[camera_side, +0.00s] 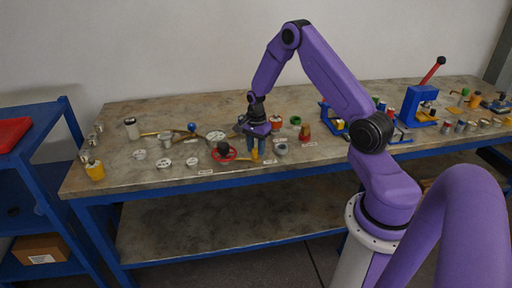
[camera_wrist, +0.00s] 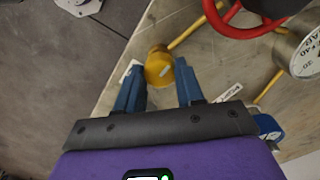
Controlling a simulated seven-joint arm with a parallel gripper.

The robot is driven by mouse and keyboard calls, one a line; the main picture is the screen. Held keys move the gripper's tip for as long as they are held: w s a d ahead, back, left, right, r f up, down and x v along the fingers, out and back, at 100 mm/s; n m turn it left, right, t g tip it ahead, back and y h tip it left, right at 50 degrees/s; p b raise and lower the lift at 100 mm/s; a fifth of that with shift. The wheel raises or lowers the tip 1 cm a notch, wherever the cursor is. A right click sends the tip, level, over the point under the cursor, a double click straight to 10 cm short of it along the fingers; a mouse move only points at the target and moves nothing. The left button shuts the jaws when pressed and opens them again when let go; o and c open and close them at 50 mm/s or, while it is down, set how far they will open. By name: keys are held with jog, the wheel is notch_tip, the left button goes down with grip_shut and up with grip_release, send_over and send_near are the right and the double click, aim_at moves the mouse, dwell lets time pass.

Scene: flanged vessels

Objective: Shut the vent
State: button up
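My gripper (camera_side: 257,148) points down over the front middle of the bench, and its blue fingers stand apart in the wrist view (camera_wrist: 158,76). A yellow knob-like fitting (camera_wrist: 157,71) shows between the fingertips, with gaps visible beside it. In the side view the yellow fitting (camera_side: 254,155) is right at the fingers and partly hidden by them. A red handwheel (camera_side: 223,152) stands just left of the gripper; its rim shows at the top of the wrist view (camera_wrist: 240,32). The labels are too small to read, so I cannot tell which part is the vent.
The bench (camera_side: 130,175) carries several flanged lids and small cans to the left. A blue press (camera_side: 420,105) stands farther right.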

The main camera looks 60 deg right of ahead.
jog(key=shift+n, duration=0.3)
jog(key=n, duration=1.3)
jog(key=shift+n, duration=2.1)
jog(key=o, duration=1)
jog(key=shift+o, duration=0.2)
